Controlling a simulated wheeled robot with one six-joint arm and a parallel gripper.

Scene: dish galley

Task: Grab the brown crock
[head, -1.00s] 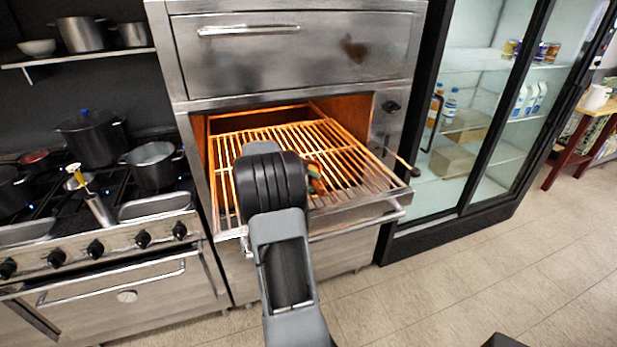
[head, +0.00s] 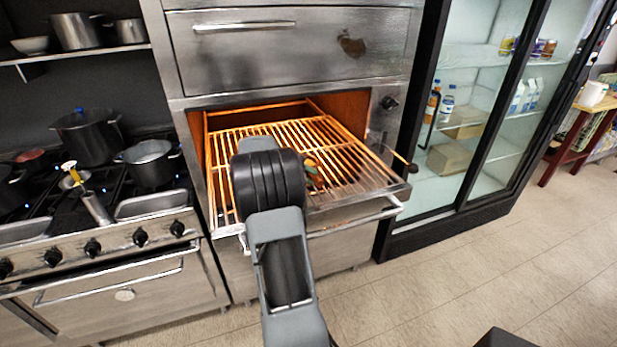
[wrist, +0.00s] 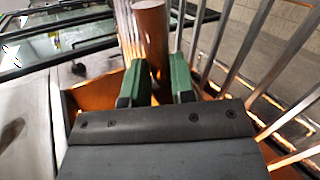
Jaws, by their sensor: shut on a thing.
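The brown crock (wrist: 151,38) shows in the wrist view as a smooth reddish-brown cylinder. My gripper (wrist: 162,78) has its two green fingers on either side of it, shut on it. In the head view my arm covers most of the gripper. Only a small patch of green and brown shows to the right of my wrist, over the rack, too small to tell apart. I cannot tell whether the crock touches the rack.
The glowing oven rack (head: 345,150) sticks out of the steel oven (head: 290,55). A stove with a dark stockpot (head: 86,140) and a grey pot (head: 150,163) stands at left. A glass-door fridge (head: 470,120) stands at right.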

